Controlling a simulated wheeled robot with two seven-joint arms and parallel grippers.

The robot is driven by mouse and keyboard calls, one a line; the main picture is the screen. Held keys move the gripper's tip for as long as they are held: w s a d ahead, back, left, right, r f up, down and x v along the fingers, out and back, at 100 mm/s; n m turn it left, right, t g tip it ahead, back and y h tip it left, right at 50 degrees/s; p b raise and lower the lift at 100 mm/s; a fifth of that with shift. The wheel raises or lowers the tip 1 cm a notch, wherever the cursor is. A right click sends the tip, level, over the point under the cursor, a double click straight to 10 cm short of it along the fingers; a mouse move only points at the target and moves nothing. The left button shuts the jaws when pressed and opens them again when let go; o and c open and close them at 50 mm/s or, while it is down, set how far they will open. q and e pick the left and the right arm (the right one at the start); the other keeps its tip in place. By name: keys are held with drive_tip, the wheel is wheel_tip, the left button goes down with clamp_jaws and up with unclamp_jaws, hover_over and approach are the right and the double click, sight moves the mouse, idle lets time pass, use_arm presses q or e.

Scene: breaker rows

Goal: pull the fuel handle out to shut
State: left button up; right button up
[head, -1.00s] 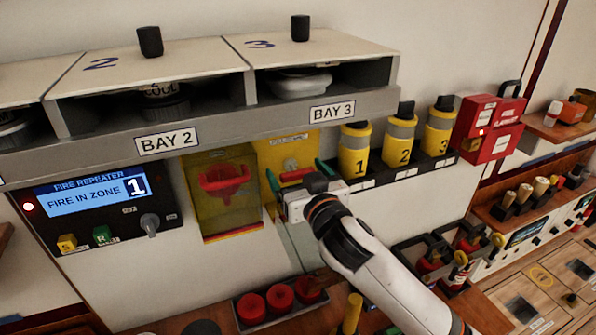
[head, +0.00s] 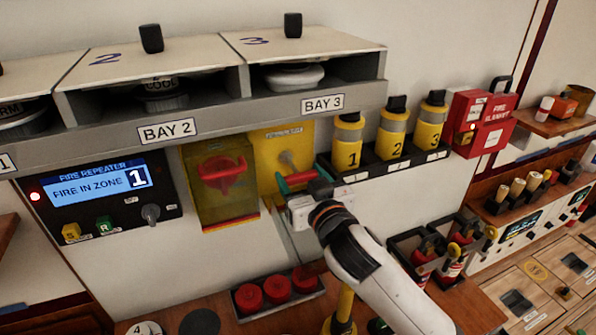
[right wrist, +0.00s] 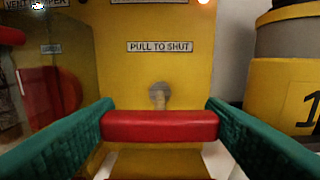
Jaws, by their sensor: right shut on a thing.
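The fuel handle is a red crossbar (head: 298,178) on a pale shaft, standing out from a yellow panel (head: 268,150). In the right wrist view the red crossbar (right wrist: 160,126) lies level across the middle. The label above it reads PULL TO SHUT (right wrist: 160,47). My right gripper (head: 302,179) is shut on the crossbar. Its green fingers press on the two ends in the right wrist view (right wrist: 160,128). Behind the bar, part of the shaft and its round collar (right wrist: 160,95) show. My left gripper is not in view.
A clear-covered box with a red handle (head: 222,175) is left of the panel. Yellow numbered cylinders (head: 347,145) stand close on the right. The grey bay shelf (head: 210,125) overhangs above. Red knobs (head: 277,290) sit on the bench below.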

drive_tip(key=o, duration=1.1)
drive_tip(key=shift+c, duration=0.2)
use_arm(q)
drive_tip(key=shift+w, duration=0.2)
use_arm(e)
drive_tip(key=o, duration=0.3)
drive_tip(key=shift+o, duration=0.2)
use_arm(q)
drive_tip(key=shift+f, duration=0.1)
